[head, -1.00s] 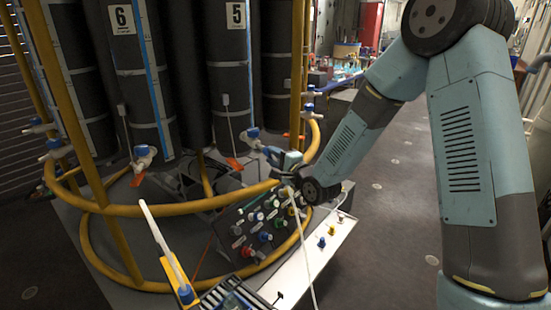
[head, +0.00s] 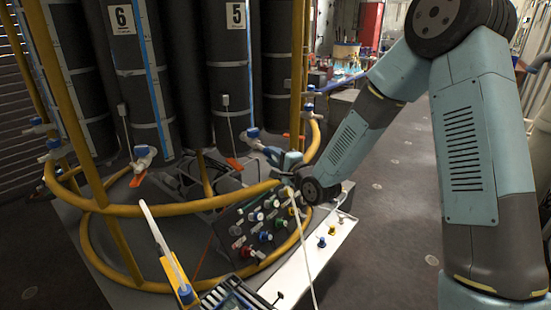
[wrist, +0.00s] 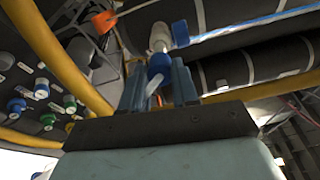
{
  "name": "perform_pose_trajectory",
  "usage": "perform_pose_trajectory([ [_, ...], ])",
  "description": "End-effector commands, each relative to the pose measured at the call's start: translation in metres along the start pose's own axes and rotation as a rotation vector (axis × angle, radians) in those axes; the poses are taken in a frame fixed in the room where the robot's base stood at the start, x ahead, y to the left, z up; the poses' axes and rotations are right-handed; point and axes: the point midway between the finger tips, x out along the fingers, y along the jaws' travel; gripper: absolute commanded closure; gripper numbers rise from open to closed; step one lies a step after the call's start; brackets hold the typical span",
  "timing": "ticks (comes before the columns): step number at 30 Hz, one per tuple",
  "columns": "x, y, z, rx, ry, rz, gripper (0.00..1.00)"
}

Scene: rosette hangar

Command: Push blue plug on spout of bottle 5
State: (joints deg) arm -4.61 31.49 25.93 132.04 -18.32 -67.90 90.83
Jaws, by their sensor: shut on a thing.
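Bottle 5 (head: 236,70) is a tall dark cylinder with a white "5" label, standing in the yellow-railed rack. Its spout (wrist: 159,38) is white with a blue handle (wrist: 180,33) and shows at the top centre of the wrist view. In the head view the spout (head: 252,134) is just left of and above my gripper (head: 269,152). In the wrist view my gripper (wrist: 159,80) is shut on the blue plug (wrist: 159,64), which lies between the fingertips. The plug overlaps the spout's end in line with it; I cannot tell how far it is seated.
The yellow rail (head: 130,210) runs close under my gripper. A panel (head: 250,235) with several coloured plugs stands below, beside a white ledge (head: 310,262). Bottle 6 (head: 135,75) and its spout (head: 143,155) are at left. The floor at right is open.

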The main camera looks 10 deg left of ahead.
Motion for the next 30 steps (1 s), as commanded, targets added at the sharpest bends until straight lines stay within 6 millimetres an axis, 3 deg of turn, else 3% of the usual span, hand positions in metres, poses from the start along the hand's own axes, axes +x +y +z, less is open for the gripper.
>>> perform_pose_trajectory([
  [24,0.012,0.000,0.000,0.000,0.000,0.000,0.97],
  [25,0.011,0.000,0.000,0.000,0.000,0.000,0.68],
  [30,0.011,0.000,0.000,0.000,0.000,0.000,0.51],
])
